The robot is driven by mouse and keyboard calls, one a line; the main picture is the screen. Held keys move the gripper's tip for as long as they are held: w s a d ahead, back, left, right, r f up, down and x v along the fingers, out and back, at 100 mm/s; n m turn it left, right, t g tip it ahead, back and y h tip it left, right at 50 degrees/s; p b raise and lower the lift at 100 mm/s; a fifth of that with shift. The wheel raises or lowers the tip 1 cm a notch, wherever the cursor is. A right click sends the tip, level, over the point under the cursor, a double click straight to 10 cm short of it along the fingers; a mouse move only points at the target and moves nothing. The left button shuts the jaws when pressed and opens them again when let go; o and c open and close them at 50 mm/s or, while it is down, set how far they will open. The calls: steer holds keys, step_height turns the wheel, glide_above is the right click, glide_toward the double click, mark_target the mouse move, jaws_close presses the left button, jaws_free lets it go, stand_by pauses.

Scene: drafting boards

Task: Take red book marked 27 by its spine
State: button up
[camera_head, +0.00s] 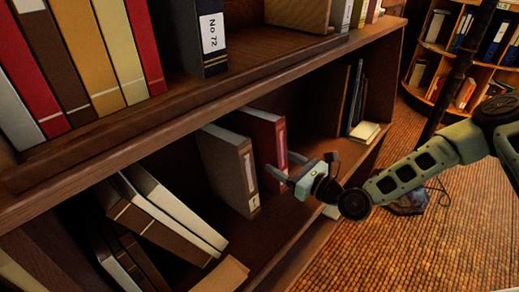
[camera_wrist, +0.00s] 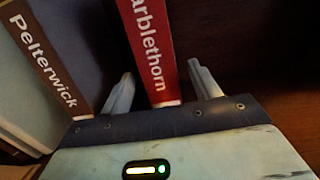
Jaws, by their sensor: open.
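A red book (camera_head: 257,128) stands upright on the lower shelf in the head view. In the wrist view its red spine (camera_wrist: 148,45) carries white lettering, partly cut off, reading "arblethorn". I can make out no number 27 on it. My gripper (camera_head: 281,163) is open at the front of this book. In the wrist view its two fingers (camera_wrist: 160,69) lie one on each side of the spine, with dark gaps between them and the book. I cannot tell how deep the fingertips reach.
A brown book (camera_head: 231,172), marked "Pelterwick" in the wrist view (camera_wrist: 40,60), stands left of the red one. Leaning books (camera_head: 170,215) lie further left. Thin dark books (camera_head: 352,97) stand to the right, past a free stretch of shelf. The upper shelf edge (camera_head: 190,105) overhangs.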

mark_target(270, 153)
steer(key=x, duration=0.5)
steer(key=shift+w+r+b, duration=0.1)
steer(key=shift+r+b, duration=0.15)
steer(key=shift+b, duration=0.05)
steer(key=shift+c, duration=0.3)
jaws_close()
steer(key=shift+r, duration=0.15)
